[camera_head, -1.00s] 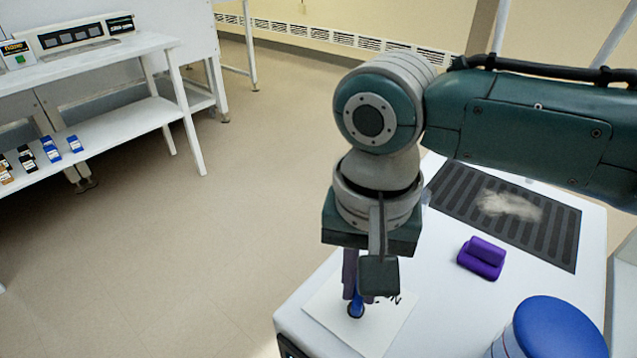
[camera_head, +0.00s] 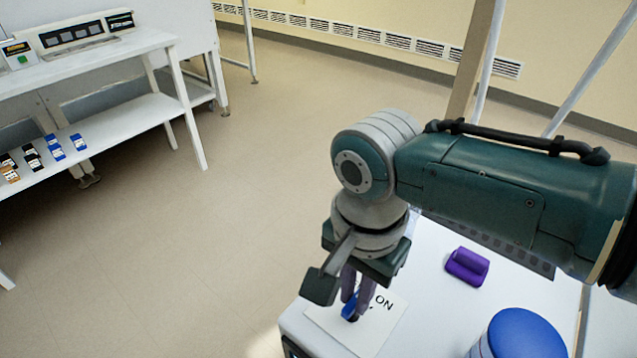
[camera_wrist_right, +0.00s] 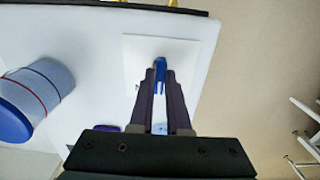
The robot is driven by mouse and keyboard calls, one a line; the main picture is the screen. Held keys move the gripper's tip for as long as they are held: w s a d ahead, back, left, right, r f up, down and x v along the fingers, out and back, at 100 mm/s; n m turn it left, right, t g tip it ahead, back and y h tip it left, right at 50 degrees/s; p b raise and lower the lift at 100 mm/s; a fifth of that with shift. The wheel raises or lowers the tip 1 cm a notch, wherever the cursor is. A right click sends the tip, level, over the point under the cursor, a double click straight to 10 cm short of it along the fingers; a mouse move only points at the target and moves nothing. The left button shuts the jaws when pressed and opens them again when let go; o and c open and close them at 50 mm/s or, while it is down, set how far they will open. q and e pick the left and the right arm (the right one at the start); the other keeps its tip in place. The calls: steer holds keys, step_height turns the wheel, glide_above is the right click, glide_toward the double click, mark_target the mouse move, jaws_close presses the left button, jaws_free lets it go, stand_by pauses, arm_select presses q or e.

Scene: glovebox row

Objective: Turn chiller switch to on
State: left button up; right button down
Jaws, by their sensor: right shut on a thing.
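The chiller switch is a blue handle (camera_head: 350,305) on a white plate (camera_head: 366,334) at the near left corner of a white top. The plate bears the printed word "ON" near its far right edge. My right gripper (camera_head: 352,298) points down over the plate, and its dark fingers are shut on the blue handle. In the right wrist view the blue handle (camera_wrist_right: 160,72) sits between the two fingertips (camera_wrist_right: 160,76). The fingers hide part of the handle and of the plate's print. My left gripper is not in view.
A purple block (camera_head: 467,266) and a white tub with a blue lid (camera_head: 525,334) stand on the white top (camera_head: 430,300). A dark ribbed mat (camera_head: 500,246) lies behind, partly covered by my arm. A white bench (camera_head: 120,50) stands at the left across open floor.

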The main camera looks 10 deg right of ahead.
mark_target(355, 299)
steer(key=c, duration=0.9)
jaws_free()
steer(key=shift+r, duration=0.1)
steer(key=shift+r, duration=0.35)
step_height(355, 299, up, 9)
steer(key=p, duration=0.3)
